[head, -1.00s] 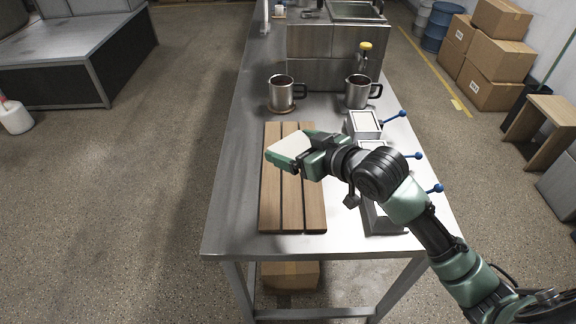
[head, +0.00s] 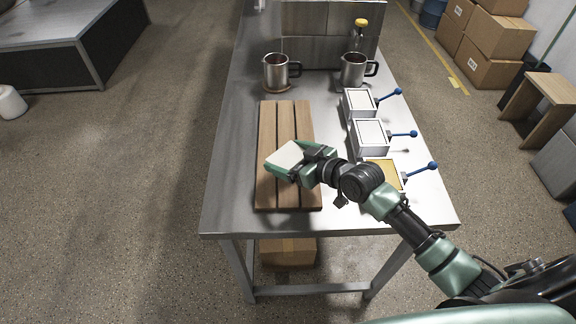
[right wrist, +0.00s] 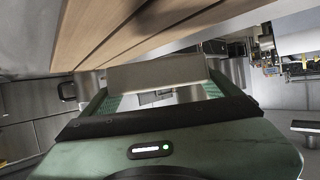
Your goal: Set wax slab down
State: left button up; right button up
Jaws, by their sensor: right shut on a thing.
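The wax slab (head: 284,155) is a pale, flat block. My right gripper (head: 292,160) is shut on it, over the slatted wooden board (head: 287,200) on the metal table. In the right wrist view the slab (right wrist: 157,73) sits between the two fingers (right wrist: 155,92), close to the board's wooden slats (right wrist: 120,28). I cannot tell whether the slab touches the board. The rest of the board top looks bare. My left gripper is not in view.
Several white-framed boxes with blue-knobbed levers, such as the middle one (head: 370,136), line the table's right side. Two metal mugs (head: 276,72) (head: 353,70) stand behind the board. A yellow-capped bottle (head: 358,36) stands farther back. The table's left strip (head: 232,150) is clear.

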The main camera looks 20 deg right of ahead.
jog(key=shift+f, duration=2.1)
jog(key=shift+f, duration=0.1)
jog(key=o, duration=1.3)
jog(key=shift+s+d, duration=0.2)
jog(key=shift+s, duration=0.1)
jog(key=b+v, duration=0.1)
jog(key=v, duration=1)
jog(key=shift+s+r, duration=0.15)
jog(key=shift+r, duration=0.15)
